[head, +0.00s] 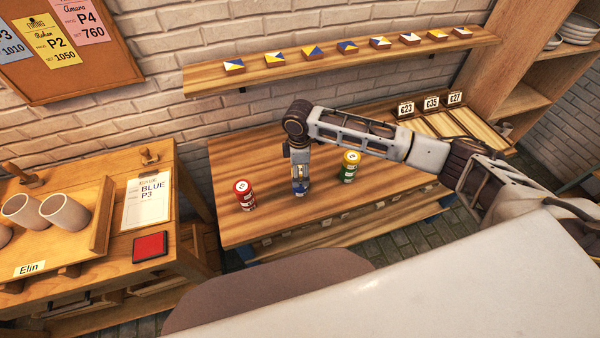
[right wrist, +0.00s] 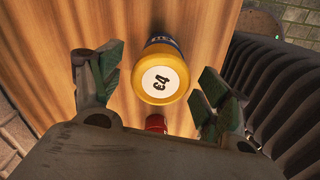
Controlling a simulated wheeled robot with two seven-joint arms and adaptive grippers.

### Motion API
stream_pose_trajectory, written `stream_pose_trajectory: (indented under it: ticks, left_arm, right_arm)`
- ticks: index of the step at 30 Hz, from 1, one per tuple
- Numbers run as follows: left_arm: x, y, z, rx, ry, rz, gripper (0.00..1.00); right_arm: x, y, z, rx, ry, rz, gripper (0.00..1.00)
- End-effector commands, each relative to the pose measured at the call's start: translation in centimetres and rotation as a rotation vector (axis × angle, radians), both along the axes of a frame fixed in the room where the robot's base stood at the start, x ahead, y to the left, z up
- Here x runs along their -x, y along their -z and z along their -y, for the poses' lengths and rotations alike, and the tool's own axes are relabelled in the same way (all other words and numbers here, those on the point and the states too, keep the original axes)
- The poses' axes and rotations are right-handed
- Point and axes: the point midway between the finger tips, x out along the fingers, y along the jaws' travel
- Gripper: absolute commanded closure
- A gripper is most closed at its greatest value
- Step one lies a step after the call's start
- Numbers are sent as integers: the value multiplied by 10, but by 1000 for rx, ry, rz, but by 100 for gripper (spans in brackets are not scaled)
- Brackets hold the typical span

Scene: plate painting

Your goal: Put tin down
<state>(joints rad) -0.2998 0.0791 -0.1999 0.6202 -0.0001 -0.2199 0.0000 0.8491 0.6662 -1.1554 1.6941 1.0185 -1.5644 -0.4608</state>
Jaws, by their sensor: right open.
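A blue tin (head: 300,192) with a yellow lid stands on the wooden table, mostly hidden under my right gripper (head: 299,172). In the right wrist view the tin's yellow lid (right wrist: 162,75) with a white number label shows between the spread fingers of my right gripper (right wrist: 158,73). The fingers are open on either side, with gaps visible. A red tin (head: 244,195) stands to the left and shows partly in the right wrist view (right wrist: 156,123). A green tin (head: 348,168) with a yellow lid stands to the right. My left gripper is not in view.
The table (head: 240,155) has bare wood behind the tins. Price cards (head: 406,109) stand at its back right. A shelf (head: 260,78) with several patterned tiles hangs above. A side bench at left holds cups (head: 65,215), an order card (head: 148,202) and a red pad (head: 150,247).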

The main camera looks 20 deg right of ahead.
Motion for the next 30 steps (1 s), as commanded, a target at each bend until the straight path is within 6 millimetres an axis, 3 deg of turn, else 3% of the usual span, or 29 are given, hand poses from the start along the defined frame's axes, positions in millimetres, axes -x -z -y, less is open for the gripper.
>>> stream_pose_trajectory:
  ticks: [10,22,30]
  left_arm:
    - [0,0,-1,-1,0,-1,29]
    - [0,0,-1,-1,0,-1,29]
    - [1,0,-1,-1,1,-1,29]
  right_arm:
    - [0,0,0,0,0,0,25]
    - [0,0,0,0,0,0,76]
    - [0,-1,0,0,0,0,76]
